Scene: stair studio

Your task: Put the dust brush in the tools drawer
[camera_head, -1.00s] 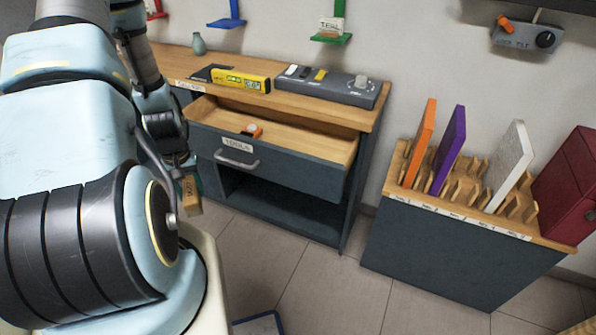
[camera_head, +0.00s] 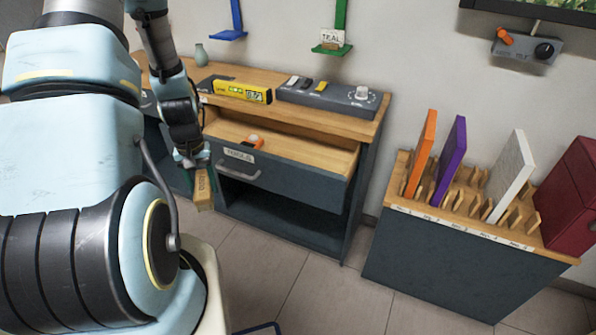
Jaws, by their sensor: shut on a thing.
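The tools drawer (camera_head: 240,169) is pulled out of the grey bench, with a TOOLS label and a bar handle on its front. A small orange and white thing (camera_head: 253,141) lies inside it near the front. My gripper (camera_head: 198,167) is shut on the dust brush (camera_head: 203,190), a wooden block with lettering on its side. The brush hangs in front of and left of the drawer front, its lower end below the drawer's top edge. My arm hides the drawer's left end, and the brush's upper part is in the gripper.
The bench top (camera_head: 383,114) carries a yellow level (camera_head: 236,89), a grey control panel (camera_head: 330,95) and a small vase (camera_head: 201,55). A rack (camera_head: 470,238) with orange, purple and white panels stands at the right beside a red case (camera_head: 575,190). Floor between them is clear.

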